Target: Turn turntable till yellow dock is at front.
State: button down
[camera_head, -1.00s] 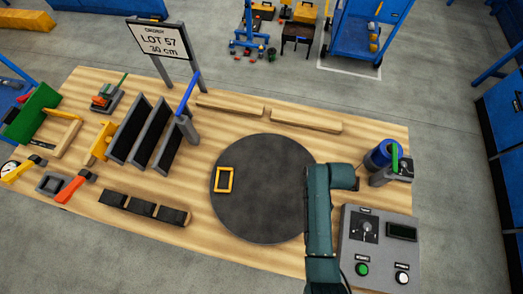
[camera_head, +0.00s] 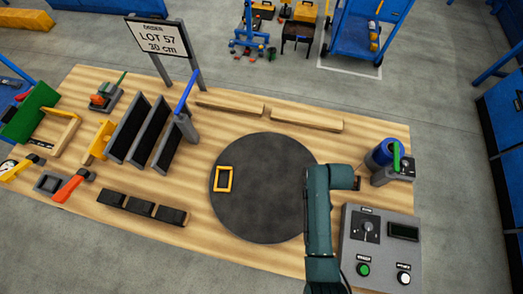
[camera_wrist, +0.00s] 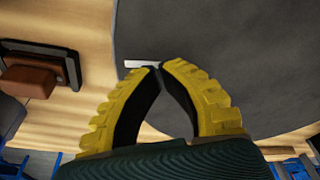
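The turntable (camera_head: 268,200) is a dark grey round disc set in the wooden table. The yellow dock (camera_head: 217,180) is a small square frame standing on the disc's left side in the head view. In the wrist view, the turntable (camera_wrist: 240,60) fills the right and centre. My gripper (camera_wrist: 160,66) has yellow ribbed fingers whose tips meet above the disc near its edge. A small pale bar (camera_wrist: 140,63) lies beside the tips; I cannot tell whether they touch it. In the head view my gripper is hidden behind my arm at the disc's right side.
A control panel (camera_head: 382,268) with a knob and buttons is at front right. A blue cylinder (camera_head: 381,153) stands behind it. Dark upright panels (camera_head: 148,132) stand left of the disc, black blocks (camera_head: 142,208) in front of them. Wooden strips (camera_head: 306,121) lie behind the disc.

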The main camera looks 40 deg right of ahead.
jog(key=shift+f+b, duration=0.5)
jog(key=shift+f, duration=0.3)
jog(key=shift+w+d, duration=0.1)
jog(key=shift+w+d+r+b, duration=0.15)
jog(key=shift+w+d+b, duration=0.65)
jog(key=shift+w, duration=0.3)
jog(key=shift+d, duration=0.1)
jog(key=shift+w+d+f+b, duration=0.1)
jog(key=shift+w+d+b, duration=0.15)
jog(key=shift+w+b, duration=0.2)
jog(key=shift+w+d+f+b, duration=0.1)
jog(key=shift+w+d+b, duration=0.1)
jog(key=shift+w+b, duration=0.2)
jog(key=shift+w+d+r, duration=0.1)
jog(key=shift+w+d, duration=0.15)
jog(key=shift+w, duration=0.25)
